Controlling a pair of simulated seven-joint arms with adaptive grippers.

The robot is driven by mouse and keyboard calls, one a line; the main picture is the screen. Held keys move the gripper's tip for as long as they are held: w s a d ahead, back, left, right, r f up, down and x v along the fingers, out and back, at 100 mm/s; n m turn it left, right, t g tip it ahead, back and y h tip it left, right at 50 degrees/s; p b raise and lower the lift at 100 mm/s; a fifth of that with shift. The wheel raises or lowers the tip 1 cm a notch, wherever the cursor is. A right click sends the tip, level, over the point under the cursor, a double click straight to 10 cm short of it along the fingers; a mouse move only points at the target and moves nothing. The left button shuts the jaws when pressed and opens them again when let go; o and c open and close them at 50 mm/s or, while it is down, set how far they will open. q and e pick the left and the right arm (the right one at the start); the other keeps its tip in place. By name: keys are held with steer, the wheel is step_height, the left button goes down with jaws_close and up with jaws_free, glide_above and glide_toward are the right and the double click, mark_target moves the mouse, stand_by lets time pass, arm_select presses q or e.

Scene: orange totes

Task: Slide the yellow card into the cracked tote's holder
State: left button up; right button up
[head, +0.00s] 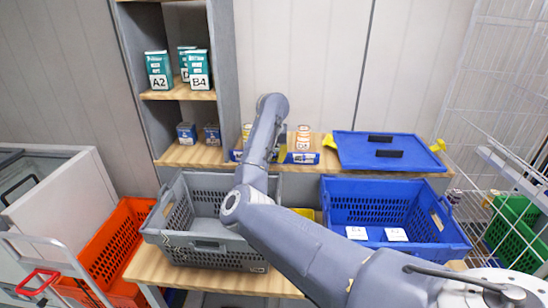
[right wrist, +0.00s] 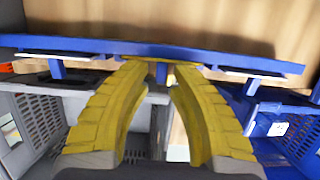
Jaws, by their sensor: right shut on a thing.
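My right gripper (right wrist: 158,66) has yellow fingers and is shut at the blue rack bar. A thin yellow strip, which looks like the yellow card's edge (right wrist: 160,61), shows between its tips; the card's face is hidden. In the head view my right arm covers the gripper, which is at the back of the table. The grey tote (head: 225,256) stands on the table at left of centre, with light jagged marks on its front left that look like cracks. A plain rectangle, perhaps the holder (head: 207,245), shows on its front. My left gripper is out of view.
A blue tote (head: 455,249) with two white cards inside stands at right. Behind are the blue rack (head: 304,158), cans and a blue lid (head: 350,150). An orange tote (head: 125,215) is at left, a green crate (head: 515,235) at far right. My arm crosses above the table.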

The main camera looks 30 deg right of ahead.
steer(key=shift+r, duration=0.6)
jaws_close()
steer(key=shift+w+v, duration=0.15)
steer(key=shift+v, duration=1)
steer(key=shift+w+v, duration=0.1)
steer(key=shift+v, duration=1.05)
steer(key=shift+d+r, duration=0.15)
steer(key=shift+o, duration=1.5)
jaws_free()
